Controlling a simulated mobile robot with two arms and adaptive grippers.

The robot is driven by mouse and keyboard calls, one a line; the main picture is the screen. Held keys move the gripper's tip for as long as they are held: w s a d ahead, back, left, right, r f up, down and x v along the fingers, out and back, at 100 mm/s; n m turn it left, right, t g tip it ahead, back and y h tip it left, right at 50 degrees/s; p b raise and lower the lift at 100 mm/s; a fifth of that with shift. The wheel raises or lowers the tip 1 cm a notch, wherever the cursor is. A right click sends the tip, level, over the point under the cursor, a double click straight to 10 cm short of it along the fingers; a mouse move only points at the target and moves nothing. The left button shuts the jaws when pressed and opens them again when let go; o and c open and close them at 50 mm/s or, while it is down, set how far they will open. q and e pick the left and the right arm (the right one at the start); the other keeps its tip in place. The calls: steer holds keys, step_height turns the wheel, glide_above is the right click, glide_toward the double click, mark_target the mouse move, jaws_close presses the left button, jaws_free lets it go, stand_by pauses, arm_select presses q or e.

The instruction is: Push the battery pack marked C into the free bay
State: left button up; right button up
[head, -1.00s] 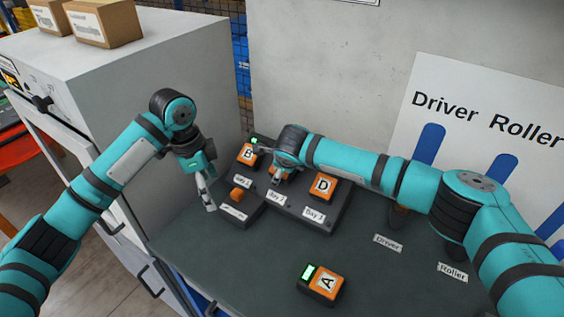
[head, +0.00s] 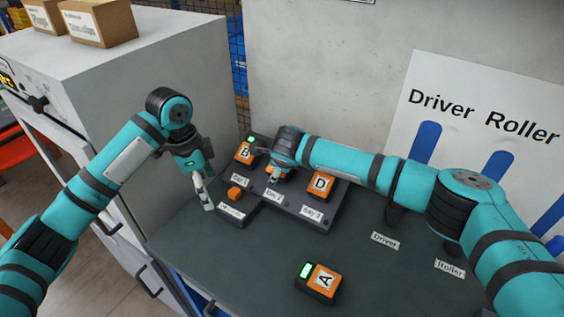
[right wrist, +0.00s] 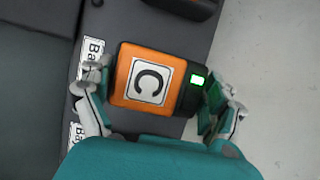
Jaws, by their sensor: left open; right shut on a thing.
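The battery pack marked C (right wrist: 150,82) is orange and black with a lit green light, and it shows plainly in the right wrist view. My right gripper (right wrist: 160,100) is shut on it, one finger at each end. In the head view my right gripper (head: 280,162) hides most of the pack, over the middle bay of the dark charger (head: 262,207). I cannot tell how deep the pack sits in the bay. Pack B (head: 245,153) is in the left bay and pack D (head: 321,184) in the right bay. My left gripper (head: 207,198) is open and empty, left of the charger.
Pack A (head: 319,283) lies on the bench top (head: 240,275) at the front, green light lit. A grey cabinet (head: 190,75) stands left.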

steer(key=shift+w+d+f, duration=0.25)
steer(key=shift+w+f, duration=0.05)
steer(key=shift+f, duration=0.35)
stand_by(1.4)
steer(key=shift+w+f, duration=0.15)
steer(key=shift+w, duration=0.05)
steer(key=o, duration=1.3)
steer(key=shift+s, duration=0.1)
steer(key=v, duration=1.2)
